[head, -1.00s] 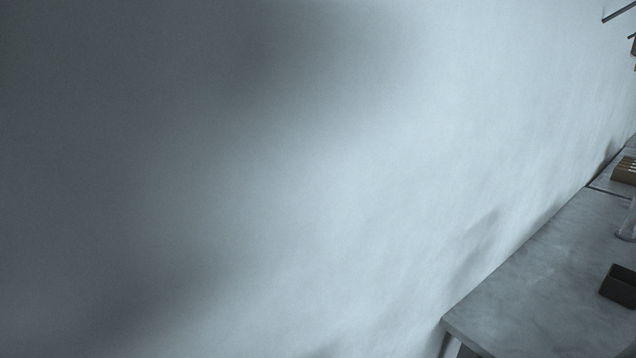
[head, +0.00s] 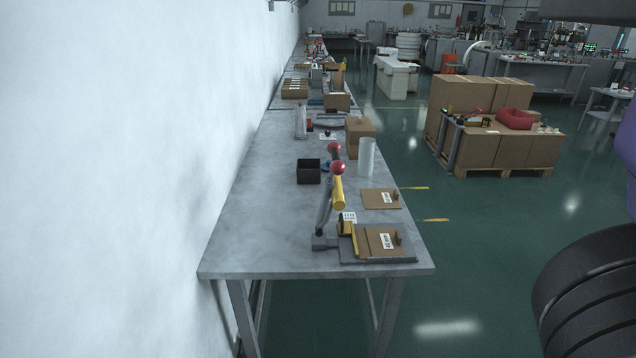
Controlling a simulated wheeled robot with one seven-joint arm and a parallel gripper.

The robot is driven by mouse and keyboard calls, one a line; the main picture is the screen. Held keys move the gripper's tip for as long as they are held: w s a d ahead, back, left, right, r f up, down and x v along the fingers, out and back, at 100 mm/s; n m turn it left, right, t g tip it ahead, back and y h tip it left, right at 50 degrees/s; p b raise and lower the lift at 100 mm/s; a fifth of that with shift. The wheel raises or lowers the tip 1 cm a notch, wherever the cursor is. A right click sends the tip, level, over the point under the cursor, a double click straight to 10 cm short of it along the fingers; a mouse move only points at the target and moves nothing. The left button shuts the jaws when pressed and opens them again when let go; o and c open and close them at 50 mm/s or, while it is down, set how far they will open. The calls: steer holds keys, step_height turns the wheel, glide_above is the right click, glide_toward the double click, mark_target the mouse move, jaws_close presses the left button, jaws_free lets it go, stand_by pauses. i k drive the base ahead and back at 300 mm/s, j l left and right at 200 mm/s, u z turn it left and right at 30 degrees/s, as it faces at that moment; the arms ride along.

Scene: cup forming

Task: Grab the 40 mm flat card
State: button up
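Two brown flat boards with white labels are at the right side of the near table end. One brown board (head: 369,244) lies on the grey base of a lever device (head: 331,215) with red knobs and a yellow handle. The other brown board (head: 372,199) lies flat on the table just behind it. Each has a small dark knob-like piece on it. The labels are too small to read surely, so I cannot tell which is the 40 mm card. My gripper is not in view.
The long grey table (head: 255,235) runs along the white wall at left. On it stand a black open box (head: 308,171), a clear cylinder (head: 366,158) and a cardboard box (head: 359,135). Cartons on a pallet (head: 502,149) stand at right. Green floor (head: 480,270) between is clear.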

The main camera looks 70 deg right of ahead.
mark_target(371, 241)
steer(key=k+l+z, duration=0.1)
steer(key=l+z, duration=0.45)
steer(key=z, duration=0.3)
steer(key=l+z, duration=0.75)
steer(key=l, duration=0.25)
steer(key=i, duration=0.05)
